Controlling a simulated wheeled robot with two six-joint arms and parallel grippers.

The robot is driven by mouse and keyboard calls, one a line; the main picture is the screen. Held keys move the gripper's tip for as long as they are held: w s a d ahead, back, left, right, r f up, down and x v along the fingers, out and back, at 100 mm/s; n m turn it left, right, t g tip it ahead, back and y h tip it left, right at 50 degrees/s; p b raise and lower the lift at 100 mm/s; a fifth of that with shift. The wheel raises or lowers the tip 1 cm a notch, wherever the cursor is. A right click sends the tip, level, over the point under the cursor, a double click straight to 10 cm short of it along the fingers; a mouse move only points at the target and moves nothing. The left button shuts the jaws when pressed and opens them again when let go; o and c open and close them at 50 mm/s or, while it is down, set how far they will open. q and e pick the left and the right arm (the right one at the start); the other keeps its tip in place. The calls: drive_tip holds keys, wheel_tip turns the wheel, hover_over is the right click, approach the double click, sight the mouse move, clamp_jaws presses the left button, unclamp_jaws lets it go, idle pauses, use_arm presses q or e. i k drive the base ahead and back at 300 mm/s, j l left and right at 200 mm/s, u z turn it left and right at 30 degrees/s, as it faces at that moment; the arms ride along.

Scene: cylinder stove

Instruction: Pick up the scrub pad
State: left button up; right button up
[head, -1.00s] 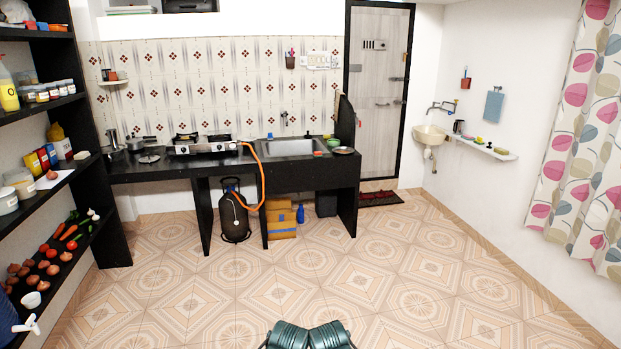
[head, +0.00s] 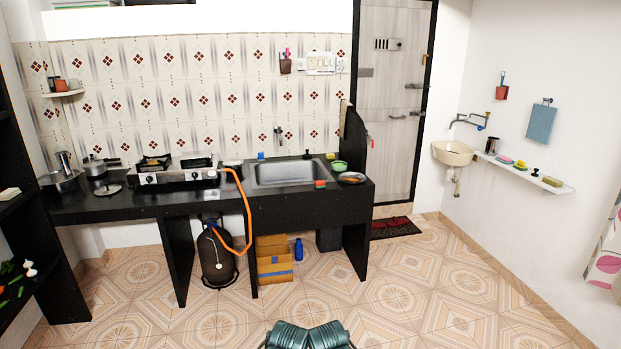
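A small red and green block (head: 320,184) lies at the front edge of the black counter (head: 110,208), just in front of the sink (head: 290,173). It looks like the scrub pad, but it is too small to be sure. A small yellowish-brown block (head: 552,181) on the white wall shelf (head: 566,189) also looks pad-like. Only dark green parts of my own arms show at the bottom edge. Neither gripper is in view, and both objects are well ahead of me.
A green bowl (head: 340,166) and a dark plate (head: 351,178) stand right of the sink. A stove (head: 177,177) is on the left of the counter. A gas cylinder (head: 217,257) and cardboard boxes (head: 273,268) stand below. The tiled floor (head: 400,300) ahead is clear.

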sight(320, 184)
drive_tip(key=i+j+z, duration=0.1)
drive_tip(key=i, duration=1.55)
